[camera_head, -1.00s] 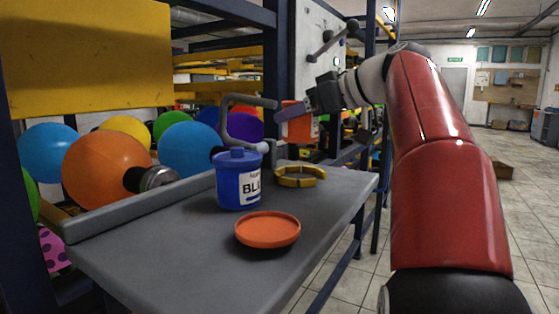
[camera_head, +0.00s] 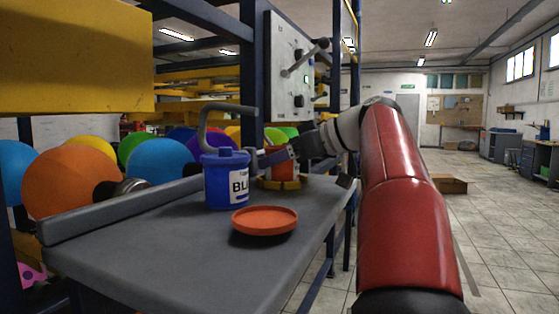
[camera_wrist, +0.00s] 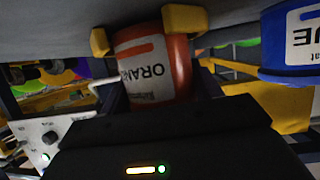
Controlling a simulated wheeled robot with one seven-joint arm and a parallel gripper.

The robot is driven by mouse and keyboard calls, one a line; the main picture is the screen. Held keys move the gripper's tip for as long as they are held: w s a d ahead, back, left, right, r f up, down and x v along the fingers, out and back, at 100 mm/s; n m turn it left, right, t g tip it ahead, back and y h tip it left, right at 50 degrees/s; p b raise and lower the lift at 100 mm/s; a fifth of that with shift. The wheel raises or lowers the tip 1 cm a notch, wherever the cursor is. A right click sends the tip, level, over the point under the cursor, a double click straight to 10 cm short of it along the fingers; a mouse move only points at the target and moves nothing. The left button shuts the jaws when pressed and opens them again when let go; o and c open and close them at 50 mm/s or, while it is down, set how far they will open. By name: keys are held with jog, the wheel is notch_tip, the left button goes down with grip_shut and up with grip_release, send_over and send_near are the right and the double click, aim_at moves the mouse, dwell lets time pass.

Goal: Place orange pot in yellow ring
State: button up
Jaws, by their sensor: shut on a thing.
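The orange pot (camera_head: 277,168) with a white label is upright at the yellow ring (camera_head: 281,184), at the far end of the grey table. In the upside-down wrist view, the pot (camera_wrist: 157,62) has its base end between raised yellow blocks of the ring (camera_wrist: 184,18). Whether its base touches the table is hard to tell. My gripper (camera_head: 288,155) reaches in from the right and is shut on the pot. Its fingertips are mostly hidden.
An orange lid (camera_head: 264,221) lies on the table (camera_head: 180,250) in front. A grey curved handle (camera_head: 207,125) rises behind the blue pot. Balloons fill the left background.

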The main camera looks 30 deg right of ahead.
jog(key=o, duration=1.2)
jog(key=shift+f, duration=0.1)
jog(key=shift+r+p, duration=0.3)
jog(key=p+v, duration=0.1)
jog(key=v, duration=1.1)
jog(key=shift+f, duration=0.2)
jog(key=shift+d, duration=0.1)
